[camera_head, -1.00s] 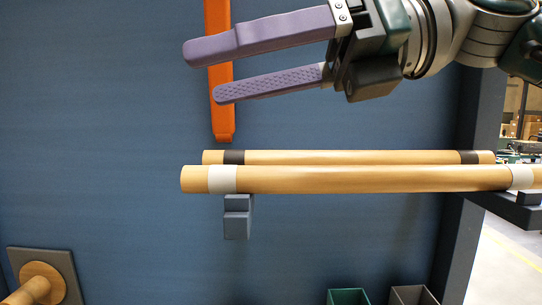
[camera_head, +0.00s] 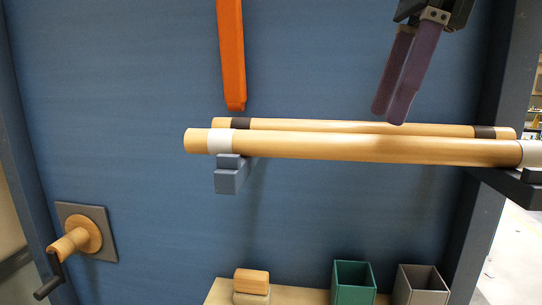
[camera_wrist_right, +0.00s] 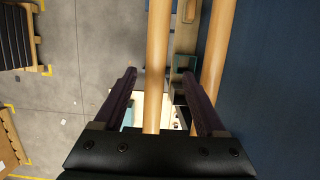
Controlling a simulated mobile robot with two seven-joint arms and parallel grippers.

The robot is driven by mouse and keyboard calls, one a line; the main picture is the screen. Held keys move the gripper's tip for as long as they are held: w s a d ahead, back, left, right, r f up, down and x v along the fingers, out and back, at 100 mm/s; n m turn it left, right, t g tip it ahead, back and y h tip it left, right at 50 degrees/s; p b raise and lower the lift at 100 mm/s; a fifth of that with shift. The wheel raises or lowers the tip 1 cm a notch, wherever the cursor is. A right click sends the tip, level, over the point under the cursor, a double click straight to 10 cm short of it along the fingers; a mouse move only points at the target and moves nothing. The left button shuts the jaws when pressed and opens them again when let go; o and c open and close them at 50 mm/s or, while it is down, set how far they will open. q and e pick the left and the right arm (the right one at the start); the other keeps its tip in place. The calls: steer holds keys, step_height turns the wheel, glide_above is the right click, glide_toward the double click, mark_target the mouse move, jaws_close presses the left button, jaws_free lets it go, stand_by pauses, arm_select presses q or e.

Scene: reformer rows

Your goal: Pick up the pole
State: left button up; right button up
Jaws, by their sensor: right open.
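Two wooden poles lie level, one behind the other, in front of the blue wall. The front pole (camera_head: 360,147) has pale grey bands; the rear pole (camera_head: 330,126) has dark bands. My right gripper (camera_head: 388,115) points down just above them, purple fingers apart and empty. In the right wrist view the front pole (camera_wrist_right: 157,50) runs between the open fingers, and the rear pole (camera_wrist_right: 215,55) passes to the right, behind the right finger. Contact cannot be told. My left gripper is not in view.
A blue-grey bracket (camera_head: 230,175) supports the left end, and a dark bracket (camera_head: 520,185) stands at the right. An orange bar (camera_head: 231,55) hangs above. A crank (camera_head: 75,243), a green bin (camera_head: 353,283) and a grey bin (camera_head: 420,285) are lower down.

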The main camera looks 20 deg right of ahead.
mark_target(377, 136)
steer(key=b+x, duration=0.3)
steer(key=x, duration=0.1)
steer(key=shift+s+a+f+b, duration=0.2)
steer(key=shift+a+f+b, duration=0.1)
steer(key=shift+b, duration=0.05)
steer(key=shift+r, duration=0.1)
steer(key=shift+c, duration=0.4)
steer(key=c, duration=0.6)
jaws_close()
